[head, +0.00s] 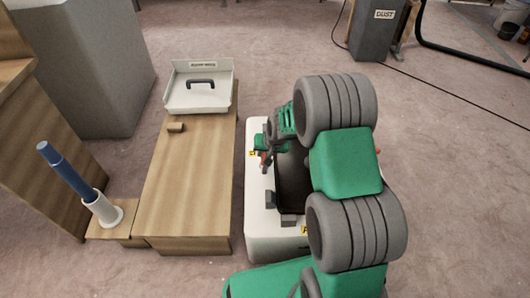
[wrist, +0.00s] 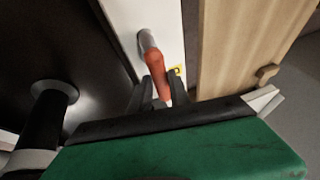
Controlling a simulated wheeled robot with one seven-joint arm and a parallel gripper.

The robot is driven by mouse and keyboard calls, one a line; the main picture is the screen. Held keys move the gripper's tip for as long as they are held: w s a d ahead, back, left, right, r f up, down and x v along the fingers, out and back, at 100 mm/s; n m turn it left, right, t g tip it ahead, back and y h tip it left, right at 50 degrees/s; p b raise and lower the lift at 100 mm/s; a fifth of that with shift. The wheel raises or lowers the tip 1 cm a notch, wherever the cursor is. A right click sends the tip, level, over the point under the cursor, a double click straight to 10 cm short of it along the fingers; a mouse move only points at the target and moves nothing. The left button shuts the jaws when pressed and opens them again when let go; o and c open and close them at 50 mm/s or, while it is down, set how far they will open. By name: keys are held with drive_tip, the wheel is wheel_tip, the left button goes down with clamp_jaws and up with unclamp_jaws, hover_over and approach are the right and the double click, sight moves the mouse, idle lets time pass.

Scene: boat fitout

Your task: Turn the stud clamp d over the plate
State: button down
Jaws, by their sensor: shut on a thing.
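The stud clamp in my gripper has a red-orange handle (wrist: 157,72) and a grey metal end (wrist: 147,40). It sits on the white rim (wrist: 158,18) beside the dark plate (wrist: 75,50) in the wrist view. My gripper (wrist: 152,95) is shut on the handle, with a dark finger on each side. In the head view the red handle (head: 263,158) shows at my gripper (head: 262,153), at the plate's left edge. The dark plate (head: 294,190) is partly hidden by my arm. The clamp's letter is not readable.
A dark upright post (wrist: 42,125) stands on the plate in the wrist view. Grey blocks (head: 270,199) sit on the near left rim. A wooden bench (head: 190,180) with a white tray (head: 181,98) stands left. A blue rod (head: 66,172) stands in a white holder.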

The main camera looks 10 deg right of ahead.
idle(0.4)
drive_tip(key=n+y, duration=0.1)
drive_tip(key=n, duration=0.1)
drive_tip(key=n+p, duration=0.1)
drive_tip(key=n, duration=0.1)
drive_tip(key=shift+d+g+y, duration=0.15)
drive_tip(key=shift+g+y, duration=0.25)
drive_tip(key=n, duration=0.1)
drive_tip(key=n+g, duration=0.1)
drive_tip(key=n, duration=0.1)
drive_tip(key=n+y, duration=0.1)
drive_tip(key=n, duration=0.1)
drive_tip(key=shift+w+d, duration=0.1)
drive_tip(key=shift+w, duration=0.15)
drive_tip(key=n+g, duration=0.1)
drive_tip(key=n, duration=0.1)
drive_tip(key=n+g+y, duration=0.1)
drive_tip(key=n, duration=0.1)
drive_tip(key=shift+w+d+f+n+b, duration=0.1)
drive_tip(key=shift+w+n+b, duration=0.05)
drive_tip(key=shift+n+b, duration=0.2)
drive_tip(key=shift+w+n+g, duration=0.15)
drive_tip(key=shift+n+g, duration=0.95)
drive_tip(key=shift+n, duration=1.05)
drive_tip(key=c, duration=1.3)
unclamp_jaws()
drive_tip(key=shift+o, duration=0.2)
